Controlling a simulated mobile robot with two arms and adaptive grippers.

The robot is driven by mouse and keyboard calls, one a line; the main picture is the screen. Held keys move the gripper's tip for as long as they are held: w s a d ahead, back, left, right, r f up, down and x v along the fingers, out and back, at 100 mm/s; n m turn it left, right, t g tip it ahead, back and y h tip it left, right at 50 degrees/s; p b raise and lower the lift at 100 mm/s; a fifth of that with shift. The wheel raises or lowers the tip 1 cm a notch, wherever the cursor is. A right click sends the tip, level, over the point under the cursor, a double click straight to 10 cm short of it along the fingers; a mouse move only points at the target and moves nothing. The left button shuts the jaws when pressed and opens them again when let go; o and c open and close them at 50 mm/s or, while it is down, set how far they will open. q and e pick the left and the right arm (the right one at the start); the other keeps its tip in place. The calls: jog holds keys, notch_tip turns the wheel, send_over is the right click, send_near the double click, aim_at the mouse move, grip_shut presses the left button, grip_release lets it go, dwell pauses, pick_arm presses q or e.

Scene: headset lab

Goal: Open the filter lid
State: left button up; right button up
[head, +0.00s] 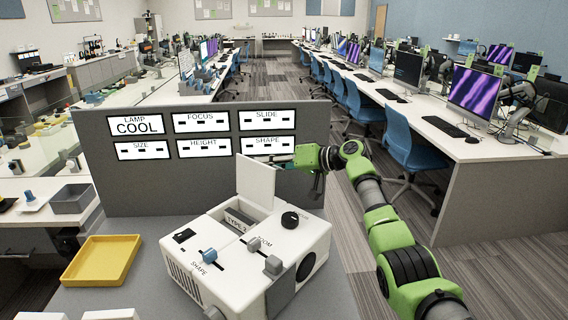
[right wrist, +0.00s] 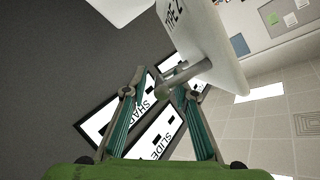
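The filter lid (head: 256,180) is a white panel standing raised, about upright, on the white projector-like device (head: 300,238). My right gripper (head: 314,168) is just right of the lid in the head view. In the right wrist view its fingers (right wrist: 160,88) are spread, with the peg's end near the fingertips; contact is unclear. My left gripper is not in view.
A grey panel with sign cards (head: 205,135), including "LAMP COOL", stands behind the device. A yellow tray (head: 102,261) lies to its left. Knobs and sliders (head: 273,265) stick up from the device's top. Desks with monitors (head: 470,95) and blue chairs (head: 408,145) are beyond.

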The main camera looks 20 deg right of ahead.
jog(key=v, duration=1.1)
jog(key=shift+s+d, duration=0.1)
jog(key=shift+s, duration=0.05)
